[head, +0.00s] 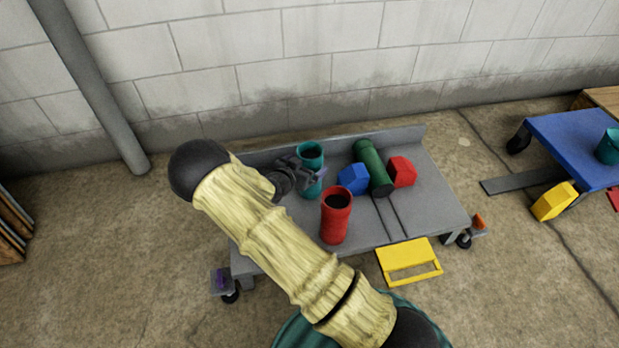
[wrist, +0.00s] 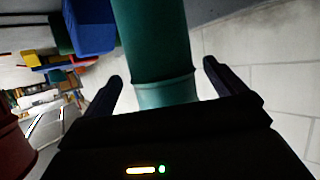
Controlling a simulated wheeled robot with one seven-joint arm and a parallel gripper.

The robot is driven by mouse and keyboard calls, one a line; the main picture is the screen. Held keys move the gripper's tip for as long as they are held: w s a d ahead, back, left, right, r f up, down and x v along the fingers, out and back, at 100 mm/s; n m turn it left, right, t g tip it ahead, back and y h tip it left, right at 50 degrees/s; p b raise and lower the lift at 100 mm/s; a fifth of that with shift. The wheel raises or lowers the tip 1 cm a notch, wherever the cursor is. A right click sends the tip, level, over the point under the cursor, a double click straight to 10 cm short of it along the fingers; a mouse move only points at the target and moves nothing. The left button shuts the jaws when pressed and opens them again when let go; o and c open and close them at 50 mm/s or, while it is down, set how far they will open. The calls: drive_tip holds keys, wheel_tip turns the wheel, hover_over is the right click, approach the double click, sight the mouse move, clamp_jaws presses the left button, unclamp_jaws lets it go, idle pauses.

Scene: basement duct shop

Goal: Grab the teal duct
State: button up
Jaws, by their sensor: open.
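The teal duct (head: 310,156) is an open-topped tube standing upright on a low grey cart (head: 430,205), near its back ledge. My gripper (head: 318,172) is at the duct, with its fingers reaching around it. In the wrist view the teal duct (wrist: 160,60) runs between the two fingers of my gripper (wrist: 163,78). The fingers are open, with a visible gap on each side of the duct. My arm hides part of the cart's left side.
On the cart, a red duct (head: 335,218) stands in front of the teal one. A blue block (head: 353,179), a green cylinder (head: 372,166) and a red block (head: 402,171) are to the right. A blue cart (head: 570,140) with another teal object (head: 608,147) stands far right. A wall is behind.

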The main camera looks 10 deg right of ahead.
drive_tip(key=shift+f+b+x, duration=0.25)
drive_tip(key=shift+b+x, duration=0.5)
drive_tip(key=shift+x, duration=0.45)
drive_tip(key=shift+w+d, duration=0.2)
drive_tip(key=shift+w, duration=0.15)
drive_tip(key=c, duration=1.6)
drive_tip(key=shift+c, duration=0.2)
drive_tip(key=shift+r, duration=0.15)
wheel_tip(320, 180, up, 10)
drive_tip(key=p, duration=0.6)
